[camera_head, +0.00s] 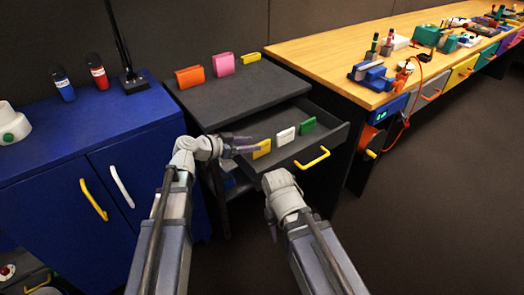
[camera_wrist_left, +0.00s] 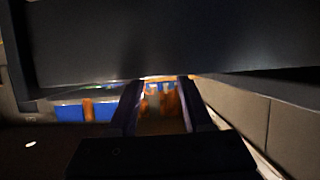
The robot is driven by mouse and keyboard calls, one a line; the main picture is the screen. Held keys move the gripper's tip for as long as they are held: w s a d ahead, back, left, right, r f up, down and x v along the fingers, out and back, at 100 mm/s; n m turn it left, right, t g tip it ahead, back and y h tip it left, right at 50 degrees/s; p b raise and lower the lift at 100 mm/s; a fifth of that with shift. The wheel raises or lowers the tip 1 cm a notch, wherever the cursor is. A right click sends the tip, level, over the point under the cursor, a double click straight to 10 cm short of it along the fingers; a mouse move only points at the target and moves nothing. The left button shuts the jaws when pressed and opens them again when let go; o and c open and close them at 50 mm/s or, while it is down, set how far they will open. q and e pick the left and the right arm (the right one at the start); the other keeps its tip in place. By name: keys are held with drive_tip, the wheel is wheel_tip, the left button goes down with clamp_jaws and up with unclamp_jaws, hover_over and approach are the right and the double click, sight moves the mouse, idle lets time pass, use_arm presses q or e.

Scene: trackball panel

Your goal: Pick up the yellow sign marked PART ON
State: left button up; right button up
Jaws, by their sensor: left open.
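A yellow sign (camera_head: 261,148) stands at the left end of the open drawer (camera_head: 335,138), left of a white sign (camera_head: 285,136) and a green sign (camera_head: 308,126). No lettering is legible on either. My left gripper (camera_head: 248,146) is open beside the drawer's left side, its fingertips close to the yellow sign in the drawer; I cannot tell if they touch. In the left wrist view its fingers (camera_wrist_left: 157,92) are apart, below a dark panel, and no sign is clear. My right gripper (camera_head: 274,212) is mostly hidden by its wrist.
Orange (camera_head: 190,77) and pink (camera_head: 223,64) signs stand on the dark cabinet (camera_head: 240,97). A blue cabinet (camera_head: 65,135) with bottles stands left. A wooden workbench (camera_head: 325,60) with devices stands right. Open floor (camera_head: 430,220) lies at lower right.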

sight(261, 143)
use_arm(q)
drive_tip(key=shift+b+x, duration=1.4)
drive_tip(key=shift+x, duration=2.45)
drive_tip(key=shift+a, duration=0.1)
clamp_jaws()
